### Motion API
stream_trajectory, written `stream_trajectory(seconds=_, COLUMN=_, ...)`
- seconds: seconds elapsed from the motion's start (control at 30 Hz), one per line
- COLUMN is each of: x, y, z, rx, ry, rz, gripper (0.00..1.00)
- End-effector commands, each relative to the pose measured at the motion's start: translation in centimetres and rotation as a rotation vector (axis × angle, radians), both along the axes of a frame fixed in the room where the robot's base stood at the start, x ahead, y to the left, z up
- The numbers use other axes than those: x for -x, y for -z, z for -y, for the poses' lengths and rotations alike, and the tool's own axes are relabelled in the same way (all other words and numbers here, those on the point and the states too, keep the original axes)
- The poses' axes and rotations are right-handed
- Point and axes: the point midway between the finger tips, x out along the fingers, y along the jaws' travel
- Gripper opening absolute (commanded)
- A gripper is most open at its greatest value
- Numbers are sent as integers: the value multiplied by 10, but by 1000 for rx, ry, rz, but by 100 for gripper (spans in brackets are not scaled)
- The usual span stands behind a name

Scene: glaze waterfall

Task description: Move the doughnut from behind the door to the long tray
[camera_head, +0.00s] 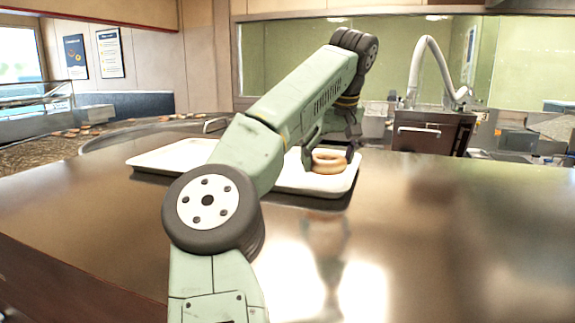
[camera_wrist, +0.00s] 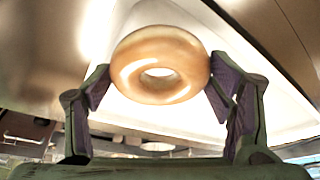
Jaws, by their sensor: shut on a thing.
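The doughnut (camera_wrist: 135,58), a glazed golden ring, is between the two fingertips of my gripper (camera_wrist: 158,88) in the wrist view. Both finger pads touch its sides. In the head view the doughnut (camera_head: 329,161) shows over the right end of the long white tray (camera_head: 312,189). I cannot tell whether it touches the tray. My gripper (camera_head: 333,146) is partly hidden behind my arm there. My arm also covers the middle of the tray. The tray lies flat on the metal counter, and the part of it to the left looks empty.
The shiny metal counter (camera_head: 430,230) is clear to the right and in front. Several doughnuts (camera_head: 90,128) lie on a surface at the back left. A cabinet (camera_head: 432,131) with a handle, a pale robot arm (camera_head: 425,65) above it, stands behind at the right.

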Motion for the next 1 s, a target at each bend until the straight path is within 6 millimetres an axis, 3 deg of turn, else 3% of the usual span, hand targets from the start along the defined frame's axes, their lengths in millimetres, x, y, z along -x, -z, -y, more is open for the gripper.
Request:
stream_trajectory(seconds=0.2, x=-33, y=3, z=-47, rx=1, ry=-4, rz=-2, gripper=43)
stream_trajectory(seconds=0.4, x=-50, y=7, z=-70, rx=2, ry=-1, rz=-1, gripper=43)
stream_trajectory(seconds=0.73, x=-52, y=42, z=-73, rx=-2, ry=1, rz=-2, gripper=43)
stream_trajectory(seconds=1.0, x=-52, y=44, z=-72, rx=0, ry=1, rz=0, gripper=43)
